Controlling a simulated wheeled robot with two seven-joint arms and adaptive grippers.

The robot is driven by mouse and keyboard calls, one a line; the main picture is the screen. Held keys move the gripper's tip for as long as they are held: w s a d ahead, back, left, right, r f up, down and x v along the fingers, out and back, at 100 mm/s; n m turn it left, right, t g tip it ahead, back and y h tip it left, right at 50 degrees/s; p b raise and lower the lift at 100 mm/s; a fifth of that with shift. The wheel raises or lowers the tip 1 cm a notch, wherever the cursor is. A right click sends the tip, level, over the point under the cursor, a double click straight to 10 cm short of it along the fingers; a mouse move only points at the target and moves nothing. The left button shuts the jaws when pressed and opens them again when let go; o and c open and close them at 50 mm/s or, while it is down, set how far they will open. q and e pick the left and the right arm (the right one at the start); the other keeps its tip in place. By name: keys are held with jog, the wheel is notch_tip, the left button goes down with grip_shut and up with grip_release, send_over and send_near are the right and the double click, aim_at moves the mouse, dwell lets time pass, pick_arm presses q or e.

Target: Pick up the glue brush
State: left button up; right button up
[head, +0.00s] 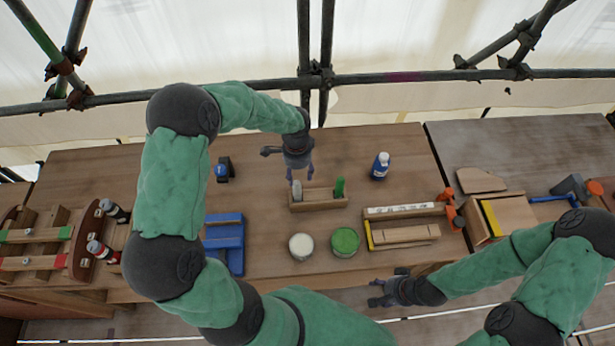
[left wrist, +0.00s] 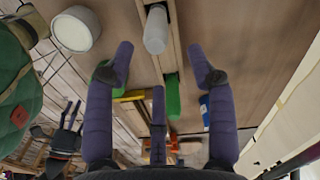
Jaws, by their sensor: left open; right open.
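A small wooden rack (head: 318,202) on the bench holds two upright handles. One is a pale grey handle (head: 297,190), the other a green handle (head: 340,187); I cannot tell which is the glue brush, as the lower ends are hidden. My left gripper (head: 300,174) is open just above the pale grey handle. In the left wrist view, the pale grey handle (left wrist: 155,30) stands beyond and between the open fingers (left wrist: 162,55), apart from them. The green handle (left wrist: 173,96) shows lower down. My right gripper (head: 378,291) is open and empty near the bench's front edge.
A white-topped pot (head: 301,246) and a green-topped pot (head: 345,241) stand in front of the rack. A blue bottle (head: 380,166) stands behind right. A blue tray (head: 236,230) is left; wooden blocks (head: 404,234) lie right.

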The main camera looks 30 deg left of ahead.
aim_at(297, 182)
pick_arm(q)
jog(key=shift+w+a+r, duration=0.15)
jog(key=shift+a+r, duration=0.05)
jog(key=shift+r, duration=0.05)
jog(key=shift+s, duration=0.25)
notch_tip(297, 182, down, 5)
jog(key=shift+f, duration=0.1)
jog(key=shift+s+f, duration=0.2)
jog(key=shift+f, duration=0.25)
notch_tip(297, 182, down, 4)
jog(key=shift+s+a+f, duration=0.1)
jog(key=shift+f, duration=0.1)
grip_shut()
